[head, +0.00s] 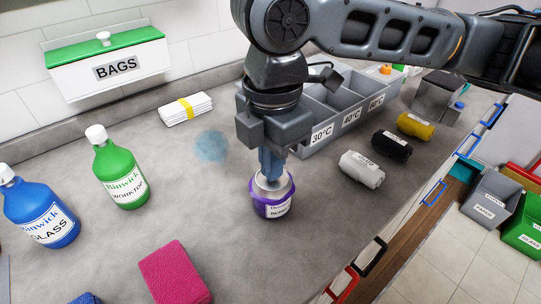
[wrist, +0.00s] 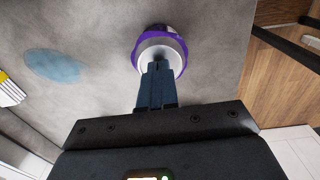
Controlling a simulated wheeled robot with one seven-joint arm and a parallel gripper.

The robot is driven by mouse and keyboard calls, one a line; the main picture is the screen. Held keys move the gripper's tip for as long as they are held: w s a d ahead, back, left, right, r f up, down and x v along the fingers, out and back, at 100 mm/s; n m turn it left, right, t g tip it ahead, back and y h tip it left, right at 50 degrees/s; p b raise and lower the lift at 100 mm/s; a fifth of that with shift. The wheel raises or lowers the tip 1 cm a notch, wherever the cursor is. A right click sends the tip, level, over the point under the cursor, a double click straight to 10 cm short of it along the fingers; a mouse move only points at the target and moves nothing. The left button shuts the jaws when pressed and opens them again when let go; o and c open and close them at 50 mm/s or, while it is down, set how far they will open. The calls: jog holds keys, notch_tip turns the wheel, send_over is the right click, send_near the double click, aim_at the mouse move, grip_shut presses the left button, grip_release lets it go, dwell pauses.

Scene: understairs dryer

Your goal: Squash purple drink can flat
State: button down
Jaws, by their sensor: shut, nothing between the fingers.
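The purple drink can (head: 272,207) stands upright on the grey worktop in the middle of the head view. It looks short and bulged, with a pale label on its side and a silver top. It also shows at the top of the wrist view (wrist: 179,45). My gripper (head: 269,178) points straight down with its fingers shut together and nothing between them. In the wrist view the fingertips (wrist: 158,68) overlap the can's silver top and appear to touch it. The fingers hide part of the top.
A green bottle (head: 120,172) and a blue bottle (head: 42,212) stand at left. A pink cloth (head: 175,273) lies in front. A grey divided bin (head: 322,112) stands behind my gripper. White (head: 361,169), black (head: 392,146) and yellow (head: 415,126) rolls lie at right, near the worktop's edge.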

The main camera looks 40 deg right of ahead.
notch_tip(320, 180, up, 13)
jog(key=p, duration=1)
jog(key=shift+p, duration=0.35)
jog(key=shift+r, duration=0.1)
